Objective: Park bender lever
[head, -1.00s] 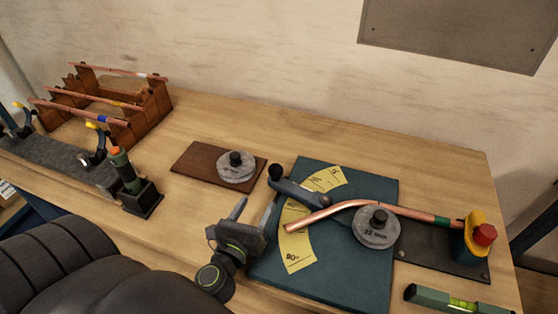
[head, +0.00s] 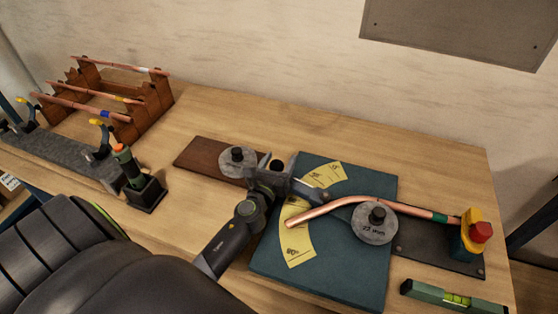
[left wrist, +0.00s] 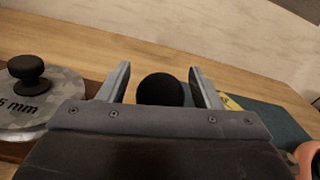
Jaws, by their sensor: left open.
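The bender lever's black ball knob (head: 277,165) shows just beyond my left gripper (head: 272,172), over the left edge of the teal bender plate (head: 340,285). In the left wrist view the black knob (left wrist: 160,90) sits between the two open fingers (left wrist: 160,85), with a gap on each side. The lever's grey bar (head: 307,190) is partly hidden behind the gripper. A bent copper pipe (head: 345,204) lies past the round former (head: 374,222) and into the yellow clamp with a red knob (head: 472,238). My right gripper is not in view.
A second round former (head: 238,160) stands on a brown board (head: 200,157), close to the left gripper. A green level (head: 455,298) lies at the front right. A wooden rack of copper pipes (head: 110,105) stands at the left. The back of the bench is clear.

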